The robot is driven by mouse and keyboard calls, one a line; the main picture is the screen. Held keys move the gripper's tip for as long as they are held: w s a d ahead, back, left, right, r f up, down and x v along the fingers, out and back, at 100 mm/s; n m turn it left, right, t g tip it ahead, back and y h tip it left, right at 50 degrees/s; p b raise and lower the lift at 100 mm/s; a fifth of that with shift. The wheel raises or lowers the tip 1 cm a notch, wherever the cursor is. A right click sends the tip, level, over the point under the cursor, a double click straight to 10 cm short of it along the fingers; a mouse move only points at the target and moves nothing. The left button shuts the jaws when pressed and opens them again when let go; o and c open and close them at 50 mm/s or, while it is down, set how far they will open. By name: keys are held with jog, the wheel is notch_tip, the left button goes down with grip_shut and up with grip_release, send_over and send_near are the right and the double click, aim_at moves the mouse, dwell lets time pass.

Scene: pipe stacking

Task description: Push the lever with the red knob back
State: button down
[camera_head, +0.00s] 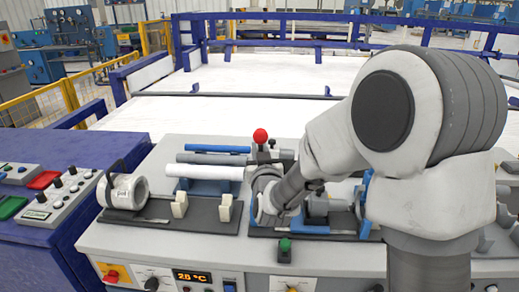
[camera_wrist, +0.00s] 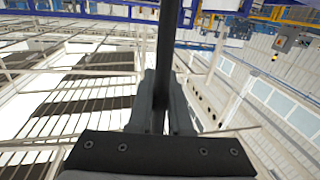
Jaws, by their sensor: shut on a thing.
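The red knob (camera_head: 260,136) stands upright behind the workbench's middle, just above and behind the end of my arm. Only a short dark part of its lever shows under the knob in the head view; the lower part is hidden. In the wrist view my gripper (camera_wrist: 162,100) has its two grey fingers closed around a dark rod (camera_wrist: 164,60), which looks like the lever's shaft. The rod runs up out of the top of that view. The red knob is not seen there. In the head view my fingers are hidden by the wrist.
A blue pipe (camera_head: 218,148) and a white pipe (camera_head: 205,172) lie left of the lever. A dark blue control desk (camera_head: 60,255) stands at the left. A fenced white floor lies behind.

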jog(key=w+f+g+p, duration=0.1)
jog(key=w+g+p, duration=0.4)
jog(key=w, duration=0.3)
jog(key=shift+w+d+f+m+h+p, duration=0.15)
jog(key=shift+w+f+m+h+p, duration=0.2)
jog(key=shift+p, duration=0.5)
jog(key=shift+s+r, duration=0.1)
jog(key=c, duration=0.8)
grip_release()
jog(key=shift+c, duration=0.2)
jog(key=v, duration=1.7)
jog(key=shift+d, duration=0.15)
jog(key=shift+s, duration=0.1)
